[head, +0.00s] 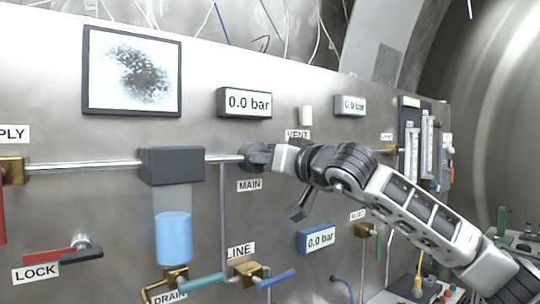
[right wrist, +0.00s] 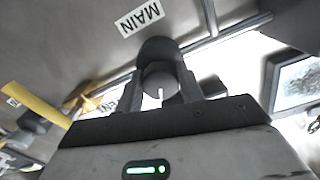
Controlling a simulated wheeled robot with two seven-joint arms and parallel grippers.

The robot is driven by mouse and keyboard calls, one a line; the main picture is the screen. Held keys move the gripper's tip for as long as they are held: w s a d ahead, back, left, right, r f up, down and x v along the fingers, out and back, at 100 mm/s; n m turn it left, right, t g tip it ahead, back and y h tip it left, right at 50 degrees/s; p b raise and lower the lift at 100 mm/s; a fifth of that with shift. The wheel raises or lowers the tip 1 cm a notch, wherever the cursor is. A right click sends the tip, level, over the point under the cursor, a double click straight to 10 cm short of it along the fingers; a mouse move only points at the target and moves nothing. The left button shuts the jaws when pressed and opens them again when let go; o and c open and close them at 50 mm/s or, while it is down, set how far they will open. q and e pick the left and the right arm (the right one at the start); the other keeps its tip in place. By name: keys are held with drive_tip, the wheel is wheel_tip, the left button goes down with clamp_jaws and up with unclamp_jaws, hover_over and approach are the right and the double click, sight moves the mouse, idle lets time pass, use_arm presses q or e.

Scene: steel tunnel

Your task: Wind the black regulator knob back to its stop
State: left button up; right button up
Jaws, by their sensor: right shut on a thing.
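The black regulator knob (head: 254,153) sits on the steel panel above the MAIN label, at the right end of a horizontal pipe. My right gripper (head: 268,157) reaches it from the right and is shut on it, hiding part of it. In the right wrist view the knob (right wrist: 158,72) is a dark round cylinder with a short white mark on its face. The two fingers of my right gripper (right wrist: 160,92) stand on either side of it. My left gripper is in neither view.
The MAIN label (head: 249,185) is just below the knob. A gauge above (head: 245,102) reads 0.0 bar, as does a lower blue one (head: 317,238). A dark box (head: 171,166) with a blue-filled bowl is left of the knob. Teal and blue valve levers are below.

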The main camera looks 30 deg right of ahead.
drive_tip(key=n+p, duration=0.1)
drive_tip(key=n, duration=0.2)
drive_tip(key=shift+f, duration=0.1)
drive_tip(key=shift+f+n+p, duration=0.1)
drive_tip(key=shift+n+p, duration=0.25)
drive_tip(key=shift+n, duration=0.45)
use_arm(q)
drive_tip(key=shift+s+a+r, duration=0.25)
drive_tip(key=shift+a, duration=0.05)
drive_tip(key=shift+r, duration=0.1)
use_arm(e)
drive_tip(key=shift+n, duration=0.3)
drive_tip(key=o, duration=1)
drive_tip(key=shift+s+d, duration=0.1)
